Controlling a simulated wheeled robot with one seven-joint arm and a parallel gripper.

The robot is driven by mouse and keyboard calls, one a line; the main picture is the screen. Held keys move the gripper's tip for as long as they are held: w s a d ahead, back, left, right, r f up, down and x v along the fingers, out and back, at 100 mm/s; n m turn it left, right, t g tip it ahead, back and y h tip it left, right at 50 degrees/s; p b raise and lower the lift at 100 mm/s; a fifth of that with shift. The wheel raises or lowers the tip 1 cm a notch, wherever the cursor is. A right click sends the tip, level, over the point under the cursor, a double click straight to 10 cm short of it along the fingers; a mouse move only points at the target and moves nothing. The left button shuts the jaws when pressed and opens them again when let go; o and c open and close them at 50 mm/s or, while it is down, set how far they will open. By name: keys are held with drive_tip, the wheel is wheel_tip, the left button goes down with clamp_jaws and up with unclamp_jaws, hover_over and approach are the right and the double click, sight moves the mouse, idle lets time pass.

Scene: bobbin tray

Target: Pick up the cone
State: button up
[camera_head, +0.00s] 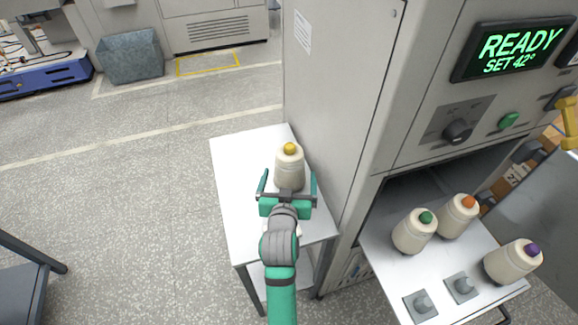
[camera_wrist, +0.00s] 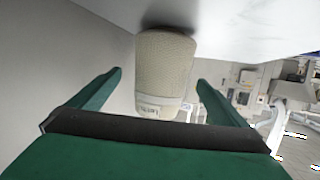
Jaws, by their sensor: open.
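The cone (camera_head: 290,168) is a cream thread cone with a yellow top, standing upright on a white side table (camera_head: 232,190). In the wrist view the cone (camera_wrist: 163,72) appears upside down, between and beyond the fingers. My gripper (camera_head: 288,182) is open, its green fingers on either side of the cone in the head view. In the wrist view my gripper (camera_wrist: 160,82) shows a gap between each finger and the cone. The cone's lower front is partly hidden by my gripper in the head view.
A large grey cabinet (camera_head: 335,90) stands close to the right of the table; its display (camera_head: 515,48) reads "READY SET 42°". A tray (camera_head: 385,262) at right holds cones with green (camera_head: 426,217), orange (camera_head: 468,202) and purple (camera_head: 532,250) tops, plus two empty pegs.

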drive_tip(key=shift+a+x, duration=0.2)
drive_tip(key=shift+x, duration=2.55)
drive_tip(key=shift+f, duration=0.15)
drive_tip(key=c, duration=1.4)
